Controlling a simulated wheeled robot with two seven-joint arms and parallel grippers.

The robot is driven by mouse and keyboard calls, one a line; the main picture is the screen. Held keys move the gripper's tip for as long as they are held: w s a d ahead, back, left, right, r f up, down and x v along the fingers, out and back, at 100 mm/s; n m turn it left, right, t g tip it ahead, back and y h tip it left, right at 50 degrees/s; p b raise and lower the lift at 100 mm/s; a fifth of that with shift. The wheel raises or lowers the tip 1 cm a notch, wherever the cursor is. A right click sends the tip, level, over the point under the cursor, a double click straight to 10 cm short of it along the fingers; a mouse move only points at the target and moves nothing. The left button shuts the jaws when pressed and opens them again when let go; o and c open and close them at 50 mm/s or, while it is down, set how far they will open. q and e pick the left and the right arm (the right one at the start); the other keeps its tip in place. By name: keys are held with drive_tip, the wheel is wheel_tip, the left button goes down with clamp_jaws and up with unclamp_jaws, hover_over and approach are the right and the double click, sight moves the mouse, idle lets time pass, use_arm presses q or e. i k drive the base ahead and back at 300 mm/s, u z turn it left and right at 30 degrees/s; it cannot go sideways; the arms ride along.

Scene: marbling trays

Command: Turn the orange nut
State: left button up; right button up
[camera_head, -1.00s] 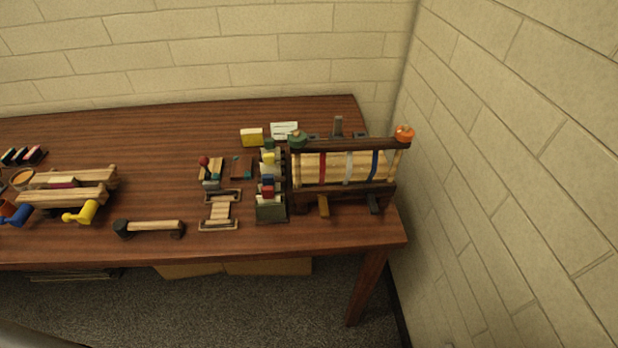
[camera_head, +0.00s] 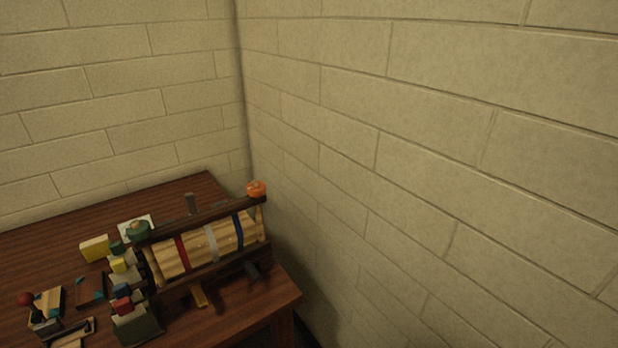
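The orange nut (camera_head: 256,188) sits on top of the right end of a dark wooden press frame (camera_head: 203,219), near the table's right end. A green nut (camera_head: 138,231) sits at the frame's left end. The frame holds pale rolls or boards (camera_head: 195,250) with red, grey and blue bands across them. Neither of my grippers shows in the head view, and nothing touches the orange nut.
The brown table (camera_head: 268,301) ends at the right, close to the block wall (camera_head: 420,180). Left of the press stand a yellow block (camera_head: 95,248), several small coloured blocks, and a red ball (camera_head: 25,298). A white card (camera_head: 131,222) lies behind the green nut.

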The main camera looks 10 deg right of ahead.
sight(256, 192)
drive_tip(key=z, duration=1.2)
drive_tip(key=k, duration=0.65)
drive_tip(key=u, duration=1.45)
